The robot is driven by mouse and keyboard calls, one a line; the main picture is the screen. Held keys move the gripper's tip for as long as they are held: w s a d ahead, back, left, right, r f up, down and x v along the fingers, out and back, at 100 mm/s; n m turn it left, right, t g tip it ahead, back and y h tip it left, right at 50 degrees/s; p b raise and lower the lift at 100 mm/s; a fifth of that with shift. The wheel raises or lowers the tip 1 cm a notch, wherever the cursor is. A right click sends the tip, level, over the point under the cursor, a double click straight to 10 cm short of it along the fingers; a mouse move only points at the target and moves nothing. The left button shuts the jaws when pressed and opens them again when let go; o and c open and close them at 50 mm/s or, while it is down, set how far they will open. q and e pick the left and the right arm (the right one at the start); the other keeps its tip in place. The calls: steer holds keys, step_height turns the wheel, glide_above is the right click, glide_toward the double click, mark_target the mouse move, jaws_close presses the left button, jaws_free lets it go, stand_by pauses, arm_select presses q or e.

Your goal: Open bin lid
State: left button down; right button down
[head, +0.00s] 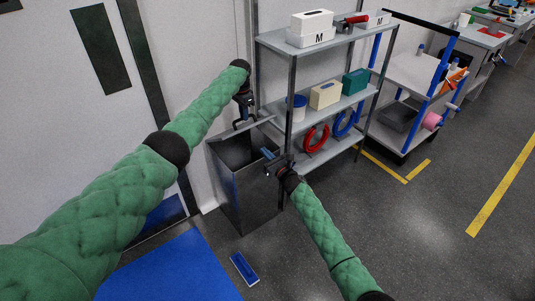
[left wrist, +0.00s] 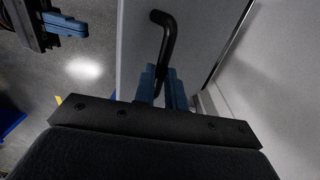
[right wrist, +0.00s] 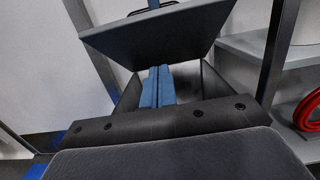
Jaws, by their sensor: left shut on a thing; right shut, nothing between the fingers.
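The dark grey bin (head: 245,200) stands on the floor beside the shelf, its mouth open at the top. Its grey lid (head: 254,127) is raised and tilted over the back of the bin; it also shows in the right wrist view (right wrist: 165,38). My left gripper (head: 242,117) is shut on the lid's black bent handle (left wrist: 168,35). My right gripper (head: 268,155) is shut and empty at the bin's right side, near the rim; its blue fingers show below the lid in the right wrist view (right wrist: 158,86). The bin's bottom is too dark to make out.
A grey shelf (head: 330,85) with boxes and red (head: 315,138) and blue coils stands close on the right. A white wall and door are on the left. A blue mat (head: 180,270) and a small blue-and-white item (head: 244,268) lie on the floor in front.

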arm_select(q)
steer(key=shift+a+f, duration=0.5)
arm_select(e)
steer(key=x, duration=0.6)
steer(key=shift+w+a+r, duration=0.4)
steer(key=shift+w+r, duration=0.2)
steer(key=shift+r, duration=0.15)
steer(key=shift+w+a+r, duration=0.45)
steer(key=shift+w+r, duration=0.15)
steer(key=shift+r, duration=0.2)
arm_select(q)
steer(key=shift+f, duration=0.2)
arm_select(e)
steer(key=shift+w+a+r, duration=0.35)
steer(key=shift+w+r, duration=0.05)
steer(key=shift+r, duration=0.25)
arm_select(q)
steer(key=shift+d, duration=0.1)
steer(key=c, duration=1.5)
jaws_free()
steer(key=shift+o, duration=0.2)
steer(key=shift+d+r, duration=0.1)
arm_select(e)
steer(key=shift+a, duration=0.2)
